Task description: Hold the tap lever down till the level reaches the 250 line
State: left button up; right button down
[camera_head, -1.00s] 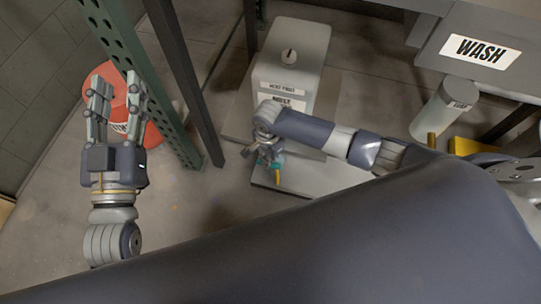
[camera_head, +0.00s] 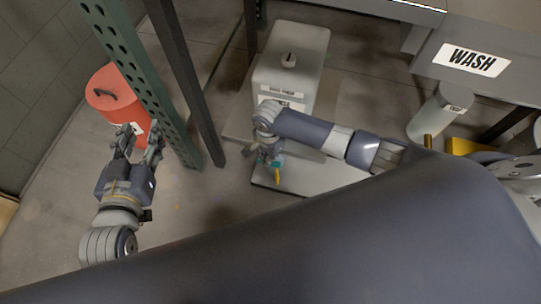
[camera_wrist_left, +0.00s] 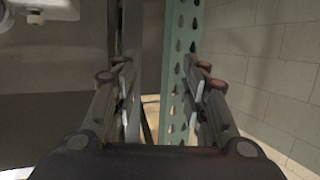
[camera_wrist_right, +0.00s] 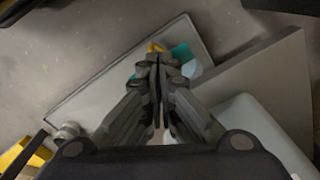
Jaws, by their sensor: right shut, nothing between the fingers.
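The level and 250 line are not visible. My left gripper (camera_head: 139,138) is open and empty; its spread fingers show in the left wrist view (camera_wrist_left: 160,85).
A red bin (camera_head: 110,92) stands behind the green perforated post (camera_head: 135,70), near my left gripper. A pale board (camera_head: 325,178) lies below the tank. A grey cylinder (camera_head: 436,115) stands at right under the WASH sign (camera_head: 472,60).

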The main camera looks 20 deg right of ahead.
jog(key=shift+r+p, duration=0.55)
jog(key=shift+p, duration=0.1)
jog(key=shift+r+p, duration=0.45)
jog(key=shift+p, duration=0.2)
pick_arm(q)
jog(key=s+a+f+g+y, duration=0.2)
jog(key=s+a+f+g, duration=0.2)
jog(key=s+f+g, duration=0.3)
notch_tip(320, 180, down, 3)
jog(key=s, duration=0.3)
